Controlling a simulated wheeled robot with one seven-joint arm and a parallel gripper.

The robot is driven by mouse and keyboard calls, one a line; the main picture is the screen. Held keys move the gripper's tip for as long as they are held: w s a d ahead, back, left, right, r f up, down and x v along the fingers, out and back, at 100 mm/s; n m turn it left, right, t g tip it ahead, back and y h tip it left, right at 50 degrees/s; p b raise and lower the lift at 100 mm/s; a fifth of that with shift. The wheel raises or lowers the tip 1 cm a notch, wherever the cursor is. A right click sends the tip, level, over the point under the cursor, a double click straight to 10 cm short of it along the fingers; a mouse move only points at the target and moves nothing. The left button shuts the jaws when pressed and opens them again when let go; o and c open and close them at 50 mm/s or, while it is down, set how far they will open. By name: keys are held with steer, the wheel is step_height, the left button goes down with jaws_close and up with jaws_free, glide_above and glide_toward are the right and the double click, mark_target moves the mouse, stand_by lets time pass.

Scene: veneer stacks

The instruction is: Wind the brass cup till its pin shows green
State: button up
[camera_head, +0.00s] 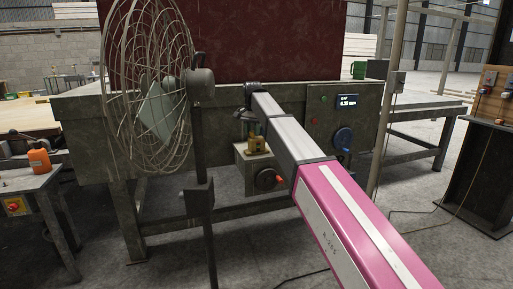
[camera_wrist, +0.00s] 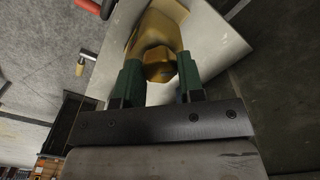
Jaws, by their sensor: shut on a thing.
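The brass cup (camera_wrist: 160,30) shows in the wrist view, with a faceted brass part nearest the camera. My gripper (camera_wrist: 159,66) has its two green fingers on either side of that part and is shut on it. In the head view the brass cup (camera_head: 257,145) is small, on a grey box fixed to the front of the bench. My arm reaches down to it there and partly covers the area. I cannot make out the pin or its colour in either view.
A wire-caged fan (camera_head: 150,85) stands on a post to the left. Right of my arm, a panel holds a lit display (camera_head: 348,101) and a blue knob (camera_head: 343,138). An orange bottle (camera_head: 40,161) stands far left.

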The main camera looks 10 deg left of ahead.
steer(key=shift+m, duration=0.9)
steer(key=shift+m, duration=0.9)
steer(key=o, duration=0.6)
steer(key=shift+r, duration=3)
steer(key=shift+s, duration=0.1)
